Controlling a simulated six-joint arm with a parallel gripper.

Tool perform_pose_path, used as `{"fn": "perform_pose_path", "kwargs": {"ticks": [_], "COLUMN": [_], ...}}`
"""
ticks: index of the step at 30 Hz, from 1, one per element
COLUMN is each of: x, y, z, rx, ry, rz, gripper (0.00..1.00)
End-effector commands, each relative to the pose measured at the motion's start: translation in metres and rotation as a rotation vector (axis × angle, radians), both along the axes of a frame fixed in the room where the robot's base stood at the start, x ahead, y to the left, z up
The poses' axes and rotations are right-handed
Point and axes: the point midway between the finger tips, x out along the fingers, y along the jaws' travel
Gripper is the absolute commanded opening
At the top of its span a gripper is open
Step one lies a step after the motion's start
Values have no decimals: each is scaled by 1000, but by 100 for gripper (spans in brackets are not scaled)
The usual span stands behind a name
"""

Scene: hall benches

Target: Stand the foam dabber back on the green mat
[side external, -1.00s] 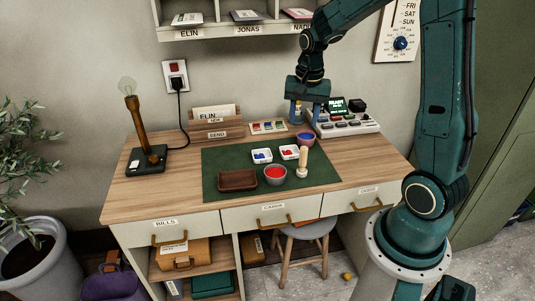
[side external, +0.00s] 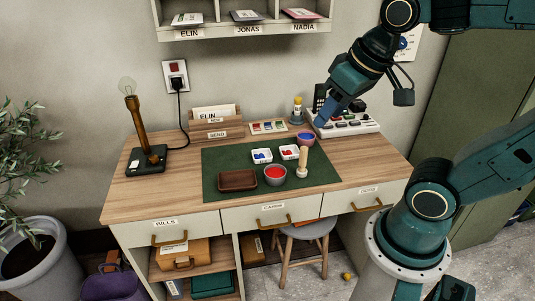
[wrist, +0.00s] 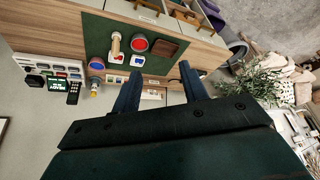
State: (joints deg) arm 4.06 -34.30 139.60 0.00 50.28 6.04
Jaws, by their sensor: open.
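The foam dabber (side external: 302,163), with a pale wooden handle and a light round base, stands upright on the right part of the green mat (side external: 222,165). It also shows in the wrist view (wrist: 115,43), on the green mat (wrist: 95,27) beside the red-filled bowl (wrist: 139,44). My gripper (side external: 330,112) is at the back right, above the desk near the switch panel, pointing down and left. In the wrist view its two fingers (wrist: 156,88) are spread with nothing between them. The dabber is well away from the fingers.
On the mat are a brown tray (side external: 237,180), a grey bowl of red (side external: 275,175) and two white dishes (side external: 262,156). A purple cup (side external: 305,139), a yellow-topped bottle (side external: 297,111) and a switch panel (side external: 350,122) stand behind. A lamp (side external: 148,158) stands left.

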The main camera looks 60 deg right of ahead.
Motion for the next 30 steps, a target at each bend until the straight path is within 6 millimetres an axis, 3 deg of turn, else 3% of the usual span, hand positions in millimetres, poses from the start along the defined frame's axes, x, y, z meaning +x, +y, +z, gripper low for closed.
{"fn": "perform_pose_path", "kwargs": {"ticks": [3, 9, 30], "x": [-16, -29, -30], "y": [9, 14, 15], "z": [2, 2, 2], "rx": [-24, -46, -49], "ry": [-34, -62, -64], "rz": [85, 158, 165], "gripper": [43, 43, 43]}}
